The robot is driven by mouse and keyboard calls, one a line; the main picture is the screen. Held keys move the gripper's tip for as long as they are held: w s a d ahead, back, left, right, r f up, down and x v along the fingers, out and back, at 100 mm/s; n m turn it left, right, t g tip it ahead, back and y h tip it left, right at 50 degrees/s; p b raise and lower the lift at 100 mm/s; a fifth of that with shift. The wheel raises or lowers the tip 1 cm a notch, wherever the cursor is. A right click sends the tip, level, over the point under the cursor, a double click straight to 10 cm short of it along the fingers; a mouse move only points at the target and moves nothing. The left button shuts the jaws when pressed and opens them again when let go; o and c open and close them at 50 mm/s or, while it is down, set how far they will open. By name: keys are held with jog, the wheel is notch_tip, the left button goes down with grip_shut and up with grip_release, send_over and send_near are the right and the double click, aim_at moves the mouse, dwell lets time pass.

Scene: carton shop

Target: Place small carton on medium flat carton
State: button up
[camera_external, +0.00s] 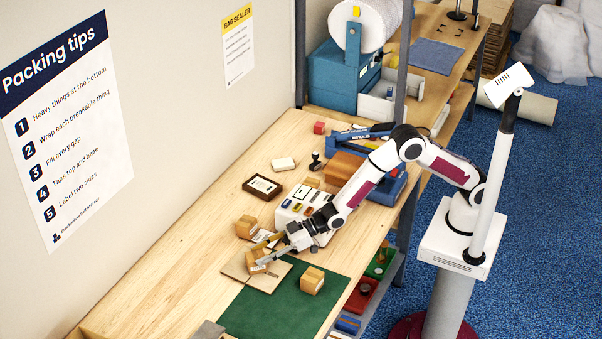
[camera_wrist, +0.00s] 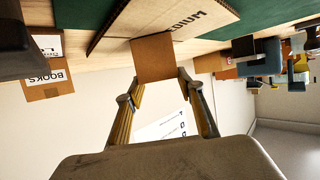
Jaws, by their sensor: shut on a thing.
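My gripper (camera_external: 264,254) reaches in low over the bench and is shut on a small brown carton (camera_external: 255,265). In the wrist view the carton (camera_wrist: 155,58) sits between the two fingertips (camera_wrist: 160,76). The medium flat carton (camera_external: 262,283), a flat brown sheet, lies partly on the green mat; its printed word MEDIUM shows in the wrist view (camera_wrist: 165,18). The held carton appears over the sheet's back part. Whether it touches the sheet or hangs just above it, I cannot tell.
A small carton (camera_external: 312,281) stands on the green mat (camera_external: 265,317) to the right. Another carton (camera_external: 245,227) stands behind my gripper; a carton marked BOOKS (camera_wrist: 47,80) shows in the wrist view. A white tray of small items (camera_external: 300,203) is close to my wrist. The bench's left part is clear.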

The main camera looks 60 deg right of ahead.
jog(key=o, duration=1.1)
jog(key=shift+r, duration=0.1)
jog(key=shift+v, duration=0.8)
jog(key=v, duration=1)
jog(key=shift+d, duration=0.15)
jog(key=shift+s+r, duration=0.1)
